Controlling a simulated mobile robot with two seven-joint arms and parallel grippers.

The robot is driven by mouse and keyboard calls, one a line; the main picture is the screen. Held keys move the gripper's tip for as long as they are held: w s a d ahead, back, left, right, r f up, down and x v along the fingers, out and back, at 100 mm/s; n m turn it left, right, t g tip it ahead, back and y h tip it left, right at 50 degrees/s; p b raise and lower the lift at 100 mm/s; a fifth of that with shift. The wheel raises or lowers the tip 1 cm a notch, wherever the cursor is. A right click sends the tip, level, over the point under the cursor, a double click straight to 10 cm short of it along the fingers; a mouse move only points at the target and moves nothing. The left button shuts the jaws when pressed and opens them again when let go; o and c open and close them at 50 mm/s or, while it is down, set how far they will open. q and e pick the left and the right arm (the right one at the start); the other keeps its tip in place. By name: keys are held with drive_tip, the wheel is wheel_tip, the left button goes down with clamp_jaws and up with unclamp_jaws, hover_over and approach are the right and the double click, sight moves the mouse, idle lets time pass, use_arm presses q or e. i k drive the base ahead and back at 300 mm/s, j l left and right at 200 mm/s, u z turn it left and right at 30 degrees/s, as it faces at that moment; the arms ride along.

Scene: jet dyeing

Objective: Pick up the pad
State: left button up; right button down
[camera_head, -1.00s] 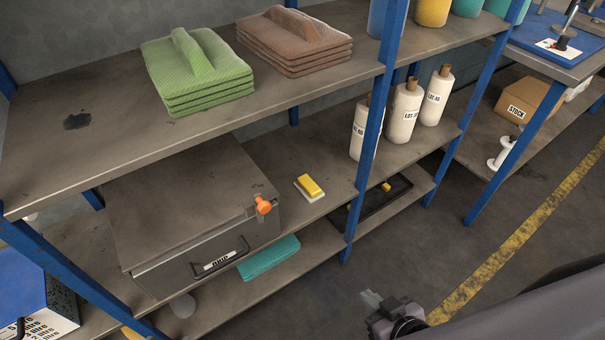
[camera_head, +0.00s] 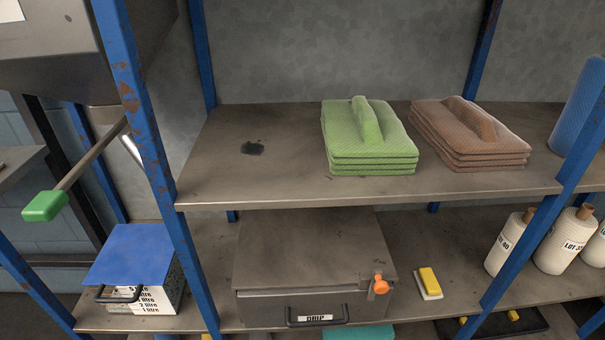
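Several things could be the pad; I cannot tell which. A stack of green ribbed pads (camera_head: 372,155) with a raised ridge on top lies on the upper shelf (camera_head: 290,181). A similar brown stack (camera_head: 480,150) lies to its right. A small yellow block with a white base (camera_head: 429,283) lies on the lower shelf, right of the grey box. A teal folded piece (camera_head: 358,332) shows partly at the bottom edge, under the box. Neither of my grippers is in view.
A grey box marked DRIP (camera_head: 318,255) with an orange knob (camera_head: 381,286) fills the middle of the lower shelf. Blue posts (camera_head: 150,170) frame the shelves. White lot bottles (camera_head: 565,241) stand right. A green-handled lever (camera_head: 46,206) sticks out left.

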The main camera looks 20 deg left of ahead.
sight(430, 289)
drive_tip(key=i+l+u, duration=0.2)
drive_tip(key=i+u, duration=0.25)
drive_tip(key=i+l+u, duration=0.25)
drive_tip(key=u, duration=0.2)
